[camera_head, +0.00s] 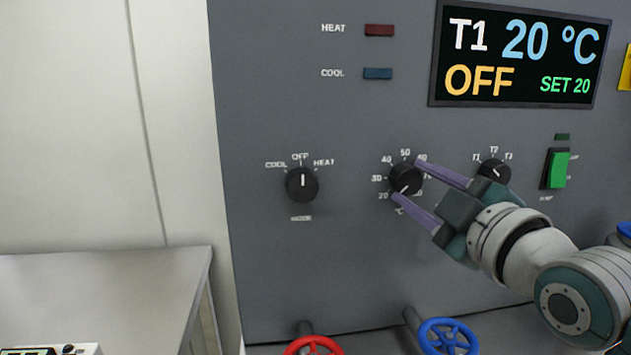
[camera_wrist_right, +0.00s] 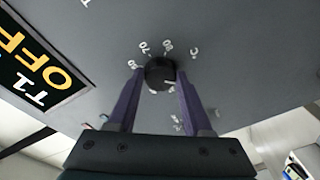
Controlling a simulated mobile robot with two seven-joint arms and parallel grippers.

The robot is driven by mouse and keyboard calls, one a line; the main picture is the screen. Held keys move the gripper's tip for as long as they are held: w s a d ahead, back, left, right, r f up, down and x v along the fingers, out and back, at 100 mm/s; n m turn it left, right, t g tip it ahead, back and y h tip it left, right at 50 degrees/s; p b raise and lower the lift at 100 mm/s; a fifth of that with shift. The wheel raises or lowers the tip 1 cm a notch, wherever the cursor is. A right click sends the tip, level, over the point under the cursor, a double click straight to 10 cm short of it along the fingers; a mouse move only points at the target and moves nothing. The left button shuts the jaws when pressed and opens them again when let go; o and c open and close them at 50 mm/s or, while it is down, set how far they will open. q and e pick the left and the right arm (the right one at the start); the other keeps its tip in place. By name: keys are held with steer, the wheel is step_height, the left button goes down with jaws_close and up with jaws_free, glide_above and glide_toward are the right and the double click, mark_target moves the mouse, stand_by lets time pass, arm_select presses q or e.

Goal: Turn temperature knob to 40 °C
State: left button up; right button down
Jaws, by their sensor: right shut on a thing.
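The temperature knob (camera_head: 406,178) is a round black dial on the grey panel, with a ring of numbers from 20 upward. Its white pointer mark is at the lower left, near 20. My right gripper (camera_head: 408,180) has its two purple fingers on either side of the knob and is shut on it. In the right wrist view the black knob (camera_wrist_right: 160,73) sits between the purple fingertips (camera_wrist_right: 160,80). The display (camera_head: 520,55) reads T1 20 °C, OFF, SET 20. My left gripper is not in view.
The mode knob (camera_head: 302,184) at left points to OFF. The T1–T3 selector (camera_head: 494,172) is close to my right gripper, and a green switch (camera_head: 557,169) is farther right. A red valve wheel (camera_head: 314,346) and a blue one (camera_head: 448,337) stand below.

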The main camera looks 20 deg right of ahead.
steer(key=shift+m, duration=0.4)
steer(key=m, duration=0.3)
steer(key=m+p, duration=0.1)
steer(key=m, duration=0.3)
steer(key=shift+a+f+m+t+h, duration=0.1)
steer(key=shift+f+m+t+h, duration=0.05)
steer(key=shift+m+t+h, duration=0.25)
steer(key=m+h, duration=0.1)
steer(key=m, duration=0.6)
steer(key=shift+a, duration=0.1)
steer(key=shift+m+h+p, duration=0.3)
steer(key=shift+m+h, duration=0.1)
steer(key=shift+m, duration=1.2)
steer(key=shift+a, duration=0.1)
steer(key=shift+m, duration=0.4)
steer(key=shift+c, duration=1.6)
jaws_free()
steer(key=shift+w, duration=0.1)
